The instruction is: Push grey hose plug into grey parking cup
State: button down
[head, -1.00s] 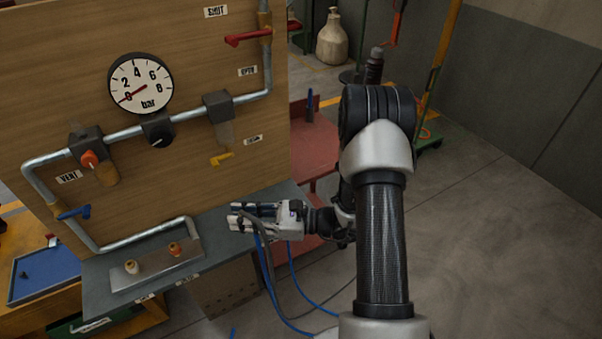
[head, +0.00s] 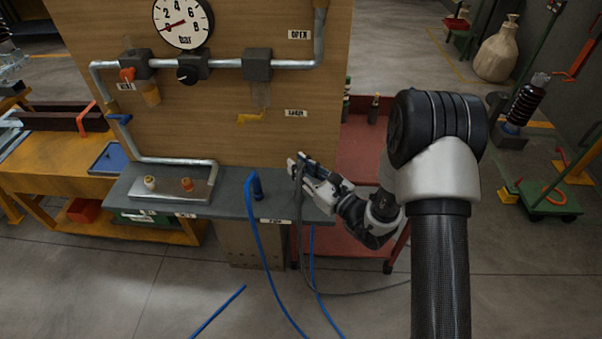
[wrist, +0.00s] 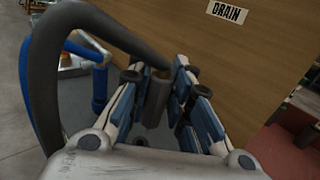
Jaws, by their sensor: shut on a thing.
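My gripper (head: 299,167) is shut on the grey hose plug, above the right end of the bench in the head view. In the wrist view the grey plug (wrist: 157,100) stands about upright between the fingers (wrist: 165,105). Its grey hose (wrist: 85,20) arches up and over to the left. In the head view the grey hose (head: 299,225) hangs in front of the bench and runs along the floor to the right. I cannot make out the grey parking cup in either view; the gripper may hide it. I cannot tell whether plug and cup touch.
A blue hose (head: 252,215) arches from an upright blue fitting (head: 257,187) left of my gripper. The wooden panel (head: 225,115), with gauge and valves, stands behind the grey bench (head: 228,203). A red cart (head: 365,150) stands to the right. The bench between blue fitting and plate is clear.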

jog(key=shift+w+a+f, duration=0.1)
jog(key=shift+a+f, duration=0.15)
jog(key=shift+a, duration=0.25)
jog(key=shift+d+f+b, duration=0.1)
jog(key=shift+f+b, duration=0.85)
jog(key=shift+f, duration=0.1)
jog(key=shift+r, duration=0.15)
jog(key=shift+f+b, duration=1.25)
jog(key=shift+f, duration=0.2)
jog(key=c, duration=1.4)
grip_release()
jog(key=shift+d, duration=0.15)
